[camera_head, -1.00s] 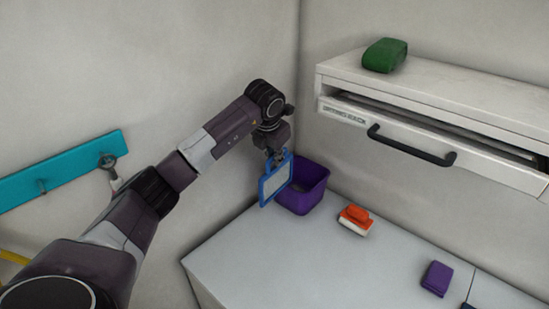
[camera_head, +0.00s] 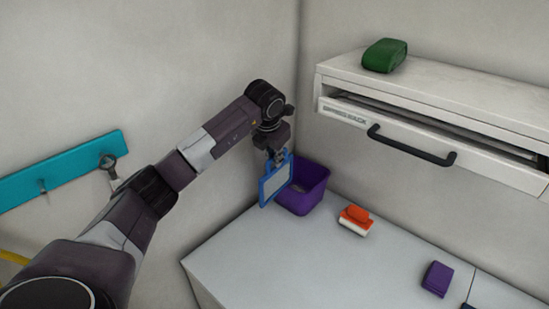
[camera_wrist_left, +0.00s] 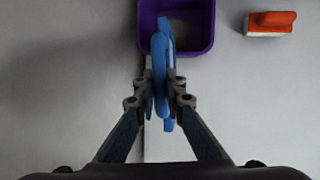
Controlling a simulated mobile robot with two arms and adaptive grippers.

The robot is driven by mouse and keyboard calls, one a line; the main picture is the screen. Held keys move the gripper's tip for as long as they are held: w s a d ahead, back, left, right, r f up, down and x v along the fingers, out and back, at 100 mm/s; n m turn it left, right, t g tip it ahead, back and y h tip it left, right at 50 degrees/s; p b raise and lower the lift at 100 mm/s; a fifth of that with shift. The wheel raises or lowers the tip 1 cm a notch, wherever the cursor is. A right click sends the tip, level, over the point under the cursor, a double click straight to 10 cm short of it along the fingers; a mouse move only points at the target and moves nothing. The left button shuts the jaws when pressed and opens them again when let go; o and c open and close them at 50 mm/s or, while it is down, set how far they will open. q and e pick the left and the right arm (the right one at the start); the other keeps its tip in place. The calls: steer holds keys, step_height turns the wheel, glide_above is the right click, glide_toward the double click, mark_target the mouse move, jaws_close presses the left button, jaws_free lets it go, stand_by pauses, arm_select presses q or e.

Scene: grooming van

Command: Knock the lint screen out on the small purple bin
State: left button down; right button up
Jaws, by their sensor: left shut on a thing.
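The lint screen (camera_head: 275,181) is a pale mesh panel in a blue frame. My left gripper (camera_head: 275,158) is shut on its top edge and holds it hanging upright. In the left wrist view the gripper (camera_wrist_left: 160,92) pinches the blue frame (camera_wrist_left: 161,60) seen edge-on. The small purple bin (camera_head: 313,190) stands on the counter by the wall corner, open at the top. The screen hangs at the bin's left front side and hides part of it. In the left wrist view the screen's far end overlaps the bin (camera_wrist_left: 204,30); I cannot tell whether they touch. My right gripper is out of view.
An orange and white brush (camera_head: 356,219) and a purple block (camera_head: 437,279) lie on the grey counter (camera_head: 300,260). A white cabinet with a dark handle (camera_head: 410,148) juts out at right, with a green object (camera_head: 385,55) on top. A teal rail (camera_head: 60,172) is on the left wall.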

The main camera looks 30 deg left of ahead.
arm_select(q)
steer(key=shift+w+r+p, duration=0.1)
steer(key=shift+r+p, duration=0.5)
steer(key=shift+r, duration=2.35)
steer(key=shift+f, duration=0.1)
